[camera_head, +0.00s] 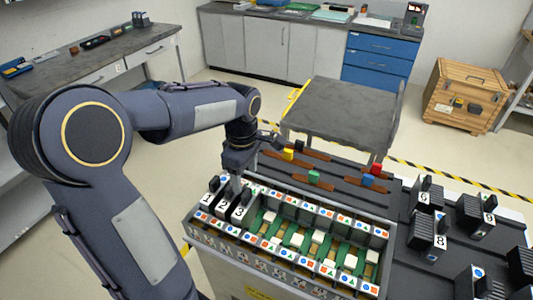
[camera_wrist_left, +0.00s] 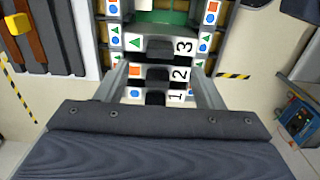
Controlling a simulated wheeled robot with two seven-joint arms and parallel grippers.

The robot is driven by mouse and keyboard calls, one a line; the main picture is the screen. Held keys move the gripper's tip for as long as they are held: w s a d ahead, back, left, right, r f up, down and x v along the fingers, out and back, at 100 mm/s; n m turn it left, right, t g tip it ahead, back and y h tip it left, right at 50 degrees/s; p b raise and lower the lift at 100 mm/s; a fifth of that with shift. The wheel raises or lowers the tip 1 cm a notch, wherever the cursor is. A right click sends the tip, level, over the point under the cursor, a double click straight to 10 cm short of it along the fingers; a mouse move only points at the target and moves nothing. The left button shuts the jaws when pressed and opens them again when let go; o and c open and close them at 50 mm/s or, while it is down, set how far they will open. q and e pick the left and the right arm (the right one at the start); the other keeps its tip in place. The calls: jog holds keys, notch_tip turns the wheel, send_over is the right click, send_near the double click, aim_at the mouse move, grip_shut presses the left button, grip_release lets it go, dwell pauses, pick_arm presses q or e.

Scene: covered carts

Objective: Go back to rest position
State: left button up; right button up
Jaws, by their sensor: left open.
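My left gripper (camera_head: 232,186) is open over the left end of a long sorting rack (camera_head: 330,225). In the left wrist view, its two fingers (camera_wrist_left: 161,84) stand apart on either side of a black-handled block numbered 2 (camera_wrist_left: 179,75). Whether they touch it I cannot tell. Block 1 (camera_head: 206,199) and block 3 (camera_head: 239,214) sit on either side of block 2 in the rack's end slots. They also show in the left wrist view as block 1 (camera_wrist_left: 177,96) and block 3 (camera_wrist_left: 184,47). My right gripper is out of view.
Behind the rack, brown strips on the cart bear a yellow block (camera_head: 288,153), a green block (camera_head: 314,177) and others. Black numbered blocks, including one marked 8 (camera_head: 439,241), stand at right. A grey cart (camera_head: 340,112) stands behind; a wooden crate (camera_head: 465,96) is at far right.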

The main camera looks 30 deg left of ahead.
pick_arm(q)
jog(key=s+d+r+m+t+h, duration=0.1)
jog(key=s+d+m+t+h, duration=0.2)
jog(key=s+d+m, duration=0.9)
jog(key=s+m+t, duration=0.2)
jog(key=s+m, duration=0.1)
jog(key=m, duration=0.2)
jog(key=shift+s+d+r+m+t+h, duration=0.15)
jog(key=shift+s+r+m+t+h, duration=0.15)
jog(key=shift+h, duration=0.1)
